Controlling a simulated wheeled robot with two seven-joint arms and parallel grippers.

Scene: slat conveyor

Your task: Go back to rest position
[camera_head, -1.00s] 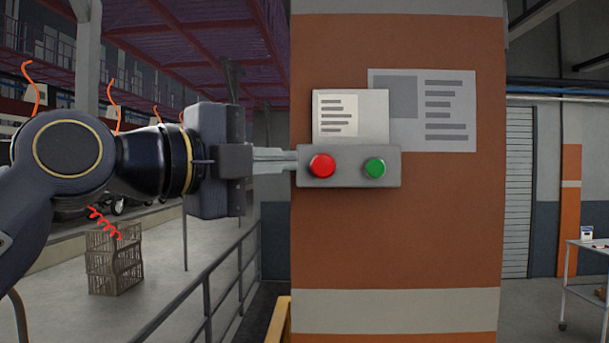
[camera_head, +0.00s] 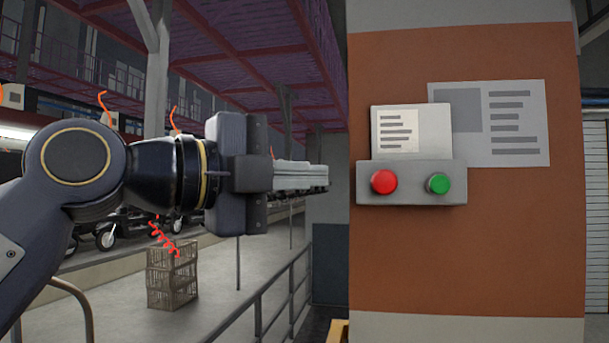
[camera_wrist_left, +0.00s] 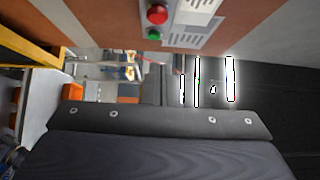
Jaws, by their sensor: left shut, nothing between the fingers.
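My left gripper (camera_head: 322,178) is shut and empty, its fingers level and pointing right. In the head view its tips stop left of the grey control box (camera_head: 411,183) and appear apart from it. The box carries a red button (camera_head: 383,182) and a green button (camera_head: 438,184) on an orange pillar (camera_head: 465,255). In the left wrist view the red button (camera_wrist_left: 157,14) and green button (camera_wrist_left: 154,34) show near the top. The fingers cannot be made out in that view. My right gripper is in neither view.
A white label card (camera_head: 398,131) and a grey notice (camera_head: 515,122) are on the pillar. A metal railing (camera_head: 262,312) runs below my left arm. Stacked crates (camera_head: 172,278) stand on the floor beyond it. Free air lies between railing and fingers.

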